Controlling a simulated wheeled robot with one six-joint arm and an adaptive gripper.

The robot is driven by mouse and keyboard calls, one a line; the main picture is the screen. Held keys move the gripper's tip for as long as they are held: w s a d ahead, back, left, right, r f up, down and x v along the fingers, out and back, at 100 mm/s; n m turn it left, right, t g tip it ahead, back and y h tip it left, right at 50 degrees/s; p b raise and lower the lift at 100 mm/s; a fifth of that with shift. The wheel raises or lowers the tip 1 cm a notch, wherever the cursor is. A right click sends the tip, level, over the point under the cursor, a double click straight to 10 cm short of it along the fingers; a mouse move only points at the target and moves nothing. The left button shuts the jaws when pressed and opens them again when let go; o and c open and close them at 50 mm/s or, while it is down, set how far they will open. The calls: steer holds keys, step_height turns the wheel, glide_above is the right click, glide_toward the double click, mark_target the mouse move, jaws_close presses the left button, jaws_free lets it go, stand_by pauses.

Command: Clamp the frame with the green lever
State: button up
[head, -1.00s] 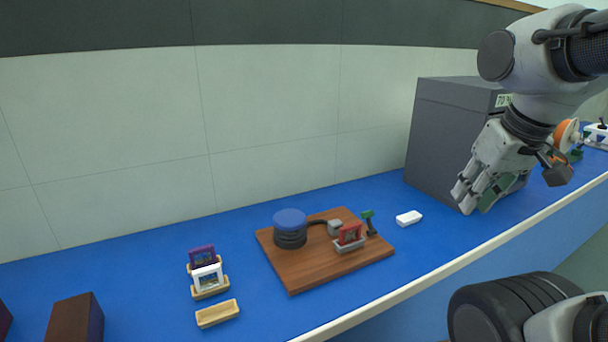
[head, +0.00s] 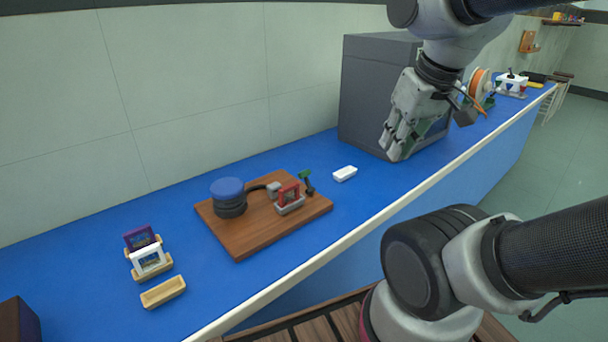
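The green lever (head: 305,174) sticks up on a dark base just right of the red frame. A grey block (head: 273,188) on a dark arm, joined to a blue-topped black cylinder (head: 229,190), sits close to the frame's left side. My gripper (head: 390,151) hangs over the blue bench, right of and beyond the board, pointing down and apart from the lever. I cannot tell whether its fingers are open, and no held object shows.
A white block (head: 345,174) lies between the board and my gripper. A large dark grey box (head: 365,95) stands behind the gripper. Purple (head: 140,239) and white (head: 149,259) frames stand in wooden holders at left, near an empty wooden tray (head: 163,292).

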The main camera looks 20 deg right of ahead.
steer(key=shift+w+a+f, duration=0.1)
steer(key=shift+f, duration=0.2)
jaws_close()
steer(key=w+a+f+n+g, duration=0.1)
steer(key=w+a+f+g, duration=0.1)
steer(key=w, duration=0.9)
steer(key=w+a+f+n+g, duration=0.1)
steer(key=w+a+f, duration=0.3)
steer(key=w, duration=0.7)
steer(key=w+a+f+n+g, duration=0.1)
steer(key=w+a+f+g, duration=0.2)
steer(key=w, duration=0.8)
steer(key=shift+w+a+f+n+h, duration=0.3)
steer(key=shift+w+a, duration=0.05)
steer(key=shift+a, duration=0.75)
